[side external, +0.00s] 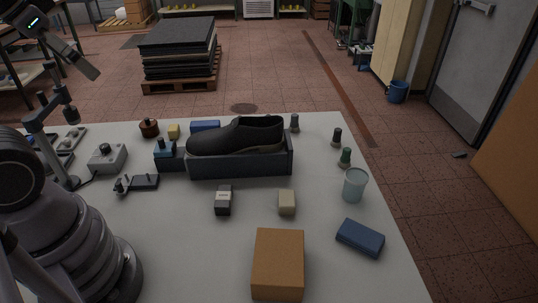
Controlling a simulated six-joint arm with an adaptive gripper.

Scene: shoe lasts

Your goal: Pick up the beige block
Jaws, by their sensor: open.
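The beige block (286,201) sits on the pale table, right of the middle, in front of the dark tray that holds a shoe. It stands apart from its neighbours with its top and front showing. My gripper (72,46) is high at the top left edge, partly cut off by the frame. It is open, far above and to the left of the beige block, with nothing seen in it.
A dark block with a pale top (223,200) stands left of the beige block. An orange-brown box (278,263), a blue case (360,238) and a translucent cup (355,185) stand around it. The black shoe (237,136) lies in the tray (240,164) behind.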

